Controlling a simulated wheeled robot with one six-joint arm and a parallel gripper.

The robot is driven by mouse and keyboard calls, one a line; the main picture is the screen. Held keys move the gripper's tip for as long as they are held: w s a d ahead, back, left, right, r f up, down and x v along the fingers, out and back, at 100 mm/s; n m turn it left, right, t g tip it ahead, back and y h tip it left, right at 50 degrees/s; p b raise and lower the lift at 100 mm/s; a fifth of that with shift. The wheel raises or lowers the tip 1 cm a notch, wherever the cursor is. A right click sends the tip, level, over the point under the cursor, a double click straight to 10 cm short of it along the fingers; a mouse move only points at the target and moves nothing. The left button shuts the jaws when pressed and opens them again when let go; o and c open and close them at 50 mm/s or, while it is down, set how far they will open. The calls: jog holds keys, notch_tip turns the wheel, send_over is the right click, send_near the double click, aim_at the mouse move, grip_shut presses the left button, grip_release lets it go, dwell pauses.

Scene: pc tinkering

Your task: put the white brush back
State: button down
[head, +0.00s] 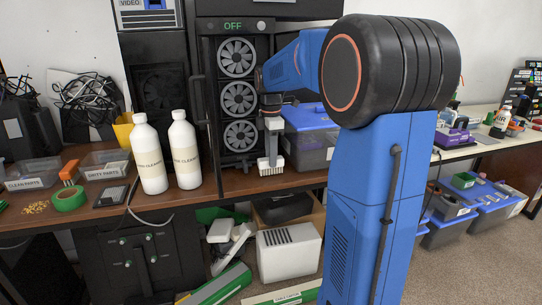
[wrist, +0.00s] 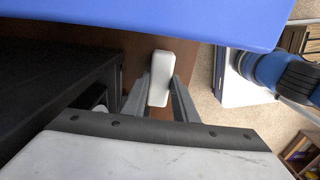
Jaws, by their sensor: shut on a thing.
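The white brush (head: 270,167) hangs upright from my gripper, bristles down, in front of the black PC tower with the lit "OFF" sign. My gripper (head: 272,122) is shut on the brush's upper part. In the wrist view, the brush's white end (wrist: 160,78) sits between the two grey fingers of my gripper (wrist: 158,98). The brown table lies below it. I cannot tell whether the bristles touch the table.
The PC tower with fans (head: 238,90) stands close behind the brush. A blue-lidded bin (head: 309,118) is just to its right. Two white cleaner bottles (head: 148,158) (head: 185,155) stand to the left. Parts bins (head: 33,172) and green tape (head: 68,199) lie further left.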

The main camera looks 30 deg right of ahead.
jog(key=shift+f, duration=0.45)
dwell(0.4)
jog(key=c, duration=1.7)
grip_release()
jog(key=shift+c, duration=0.2)
jog(key=o, duration=0.6)
jog(key=shift+c, duration=0.2)
jog(key=shift+r, duration=4.05)
jog(key=shift+a, duration=0.1)
